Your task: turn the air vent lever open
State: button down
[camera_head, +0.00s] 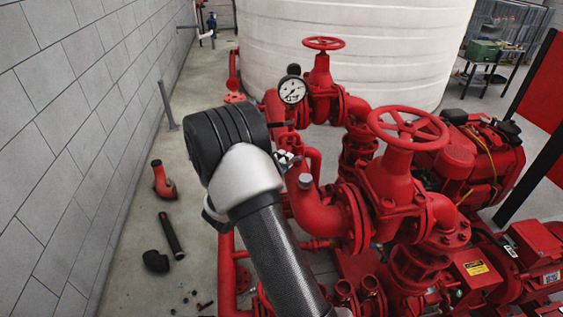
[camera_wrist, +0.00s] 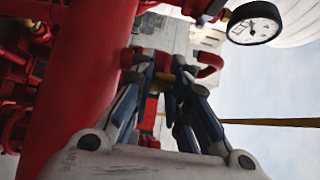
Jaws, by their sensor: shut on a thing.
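In the wrist view, my gripper (camera_wrist: 163,76) has its two dark fingers closed around a small red lever. The red curved end of the air vent lever (camera_wrist: 209,63) shows just right of the fingertips. A bit of brass colour shows between the tips; the rest of the lever's middle is hidden by the fingers. A thick red pipe (camera_wrist: 85,80) stands close on the left. In the head view, the metal fingers (camera_head: 285,159) only just show beside my wrist, against the red pipework, and the lever cannot be made out there.
A pressure gauge (camera_head: 292,90) sits close by and also shows in the wrist view (camera_wrist: 254,23). Red handwheels (camera_head: 408,128) and valves crowd the right. A white tank (camera_head: 390,45) stands behind. Loose pipe pieces (camera_head: 170,235) lie on the floor near the grey wall (camera_head: 60,110).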

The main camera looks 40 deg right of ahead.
aim_at(294, 147)
jog(key=shift+r, duration=0.1)
dwell(0.4)
jog(key=r+m+y+p, duration=0.1)
jog(key=r+p, duration=0.1)
jog(key=p, duration=0.2)
jog(key=shift+s+d+m+y+p, duration=0.1)
jog(key=shift+m+y+p, duration=0.2)
jog(key=shift+y+p, duration=0.1)
jog(key=m+y+p, duration=0.1)
jog(key=r+m+y+p, duration=0.1)
jog(key=p, duration=0.1)
jog(key=shift+s+d+r+y+p, duration=0.2)
jog(key=shift+d+r+y+p, duration=0.1)
jog(key=shift+d+y, duration=0.1)
jog(key=shift+s+d+r+m+t+y, duration=0.1)
jog(key=shift+d+r+m+t+y, duration=0.1)
jog(key=shift+m+y, duration=0.2)
jog(key=shift+s+d+r+m+t+y, duration=0.1)
jog(key=shift+m+t+y, duration=0.15)
jog(key=shift+y, duration=0.25)
jog(key=shift+s+d+r+m+t+y+b, duration=0.15)
jog(key=shift+d+m+y+b, duration=0.1)
jog(key=shift+m+y, duration=0.25)
jog(key=shift+s+d+r+m+t+y+b, duration=0.15)
jog(key=shift+d+m+y, duration=0.1)
jog(key=shift+y, duration=0.35)
jog(key=c, duration=1.5)
grip_release()
jog(key=shift+c, duration=0.2)
jog(key=shift+r, duration=0.1)
